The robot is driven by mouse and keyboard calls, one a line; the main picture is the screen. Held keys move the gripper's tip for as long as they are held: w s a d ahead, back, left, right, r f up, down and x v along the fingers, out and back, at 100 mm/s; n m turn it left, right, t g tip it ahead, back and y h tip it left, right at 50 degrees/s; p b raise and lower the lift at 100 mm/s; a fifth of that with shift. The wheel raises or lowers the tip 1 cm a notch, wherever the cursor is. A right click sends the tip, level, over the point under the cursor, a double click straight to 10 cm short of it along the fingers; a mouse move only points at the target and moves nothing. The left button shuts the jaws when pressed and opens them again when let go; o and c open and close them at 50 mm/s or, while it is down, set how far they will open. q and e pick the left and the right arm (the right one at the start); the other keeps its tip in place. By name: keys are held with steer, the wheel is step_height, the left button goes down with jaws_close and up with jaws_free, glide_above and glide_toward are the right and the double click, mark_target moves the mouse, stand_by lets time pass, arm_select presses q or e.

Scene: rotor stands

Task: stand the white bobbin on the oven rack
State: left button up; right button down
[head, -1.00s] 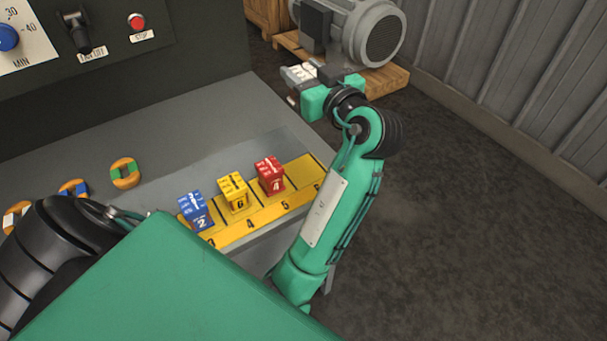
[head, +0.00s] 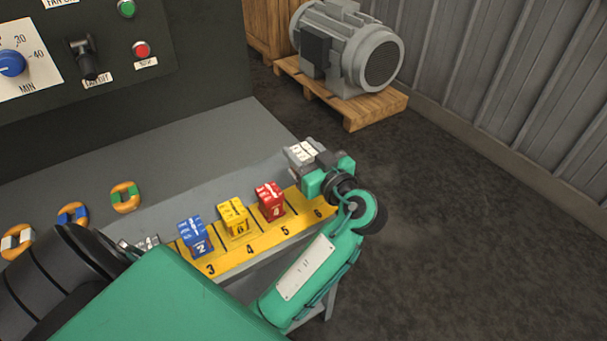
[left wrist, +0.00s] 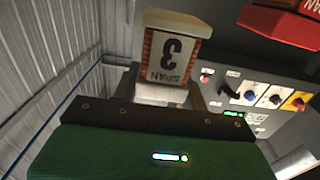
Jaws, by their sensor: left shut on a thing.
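The white bobbin (head: 301,151) is in my left gripper (head: 306,158), which is shut on it. I cannot tell whether this strip is the oven rack. My right gripper is not in view.
Blue (head: 195,237), yellow (head: 233,217) and red (head: 270,202) bobbins stand along the strip; section 6 looks bare. Orange rings, one with green (head: 125,198), lie on the grey surface. A control panel (head: 110,50) stands behind. A motor (head: 350,50) sits on a pallet.

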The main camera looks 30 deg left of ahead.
arm_select(q)
step_height(320, 180, down, 3)
steer(key=shift+f, duration=0.1)
step_height(320, 180, down, 3)
steer(key=shift+f, duration=0.4)
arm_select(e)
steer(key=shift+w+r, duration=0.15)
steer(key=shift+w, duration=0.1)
